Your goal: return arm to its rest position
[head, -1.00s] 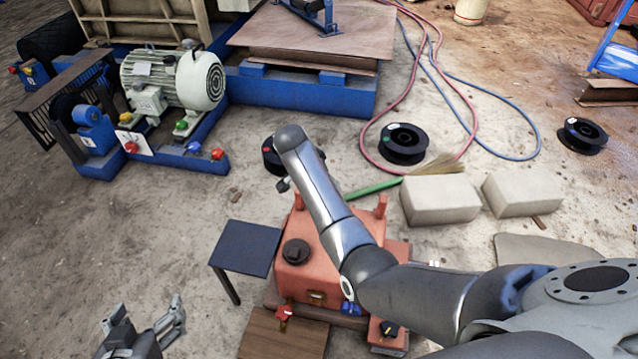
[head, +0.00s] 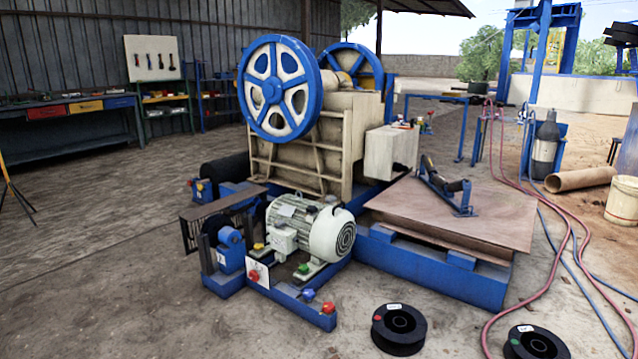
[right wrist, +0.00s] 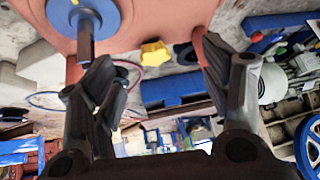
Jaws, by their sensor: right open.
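My right gripper (right wrist: 168,78) shows in the right wrist view with its two fingers spread wide and nothing between them. A red-orange machine housing (right wrist: 125,32) fills the top of that view, close to the fingers. A blue round part with a grey shaft (right wrist: 84,20) is at its upper left, near the left finger. A yellow star knob (right wrist: 155,53) shows between the fingers. Whether the fingers touch any of these I cannot tell. Neither arm nor gripper shows in the head view now.
The jaw crusher with blue flywheels (head: 277,88) stands mid-scene. The electric motor (head: 312,228) is on a blue frame before it. A brown plate (head: 455,215) lies at right. Black spools (head: 399,328) and hoses (head: 562,230) are on the floor.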

